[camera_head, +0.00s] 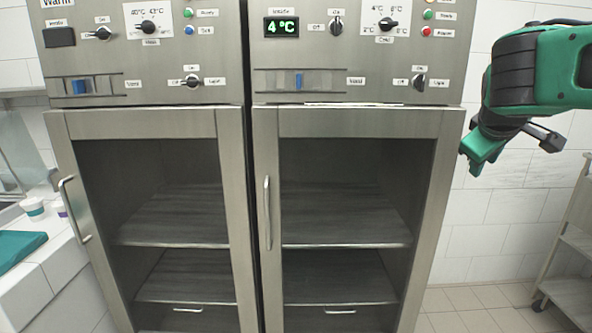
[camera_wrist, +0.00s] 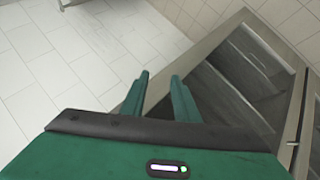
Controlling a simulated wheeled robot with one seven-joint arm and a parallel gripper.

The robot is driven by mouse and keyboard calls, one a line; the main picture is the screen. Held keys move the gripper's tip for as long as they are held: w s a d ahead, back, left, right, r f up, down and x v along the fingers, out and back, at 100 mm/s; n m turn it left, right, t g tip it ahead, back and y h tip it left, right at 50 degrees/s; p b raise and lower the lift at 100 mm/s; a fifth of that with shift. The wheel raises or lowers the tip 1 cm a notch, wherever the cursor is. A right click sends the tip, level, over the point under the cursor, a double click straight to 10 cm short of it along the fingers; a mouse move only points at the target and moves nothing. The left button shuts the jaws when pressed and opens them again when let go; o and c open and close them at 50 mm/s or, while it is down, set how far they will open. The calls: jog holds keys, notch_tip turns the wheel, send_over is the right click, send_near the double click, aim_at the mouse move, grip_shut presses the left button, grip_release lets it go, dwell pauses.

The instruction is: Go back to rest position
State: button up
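My gripper (camera_head: 480,160) is at the upper right in the head view, to the right of the right cabinet door and pointing down and left. In the wrist view, the gripper's two green fingers (camera_wrist: 159,82) stand apart with nothing between them. Below them the wrist view shows pale floor tiles and the steel cabinet front (camera_wrist: 240,80) at the right. From the head view I cannot tell whether the gripper touches the cabinet; it appears beside the door's upper right corner.
A steel cabinet has a left glass door (camera_head: 60,185) and a right glass door (camera_head: 265,150), both seemingly shut. Above them is a panel with knobs and a display (camera_head: 287,27) reading 4 °C. A counter (camera_head: 60,265) with cups stands left. A wheeled rack (camera_head: 575,240) stands right.

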jog(key=s+d+f+m+g+y, duration=0.35)
jog(key=s+f+m+g, duration=0.2)
jog(key=s+f, duration=1.05)
jog(key=s+a+f+m+g+y, duration=0.1)
jog(key=s+a+f+m, duration=0.1)
jog(key=s, duration=0.5)
jog(key=s+a+f+m+g+y, duration=0.1)
jog(key=s+f+m, duration=0.2)
jog(key=s+f, duration=0.2)
jog(key=s, duration=0.3)
jog(key=shift+a, duration=0.35)
jog(key=shift+g, duration=0.25)
jog(key=shift+w+f, duration=0.25)
jog(key=shift+w, duration=0.3)
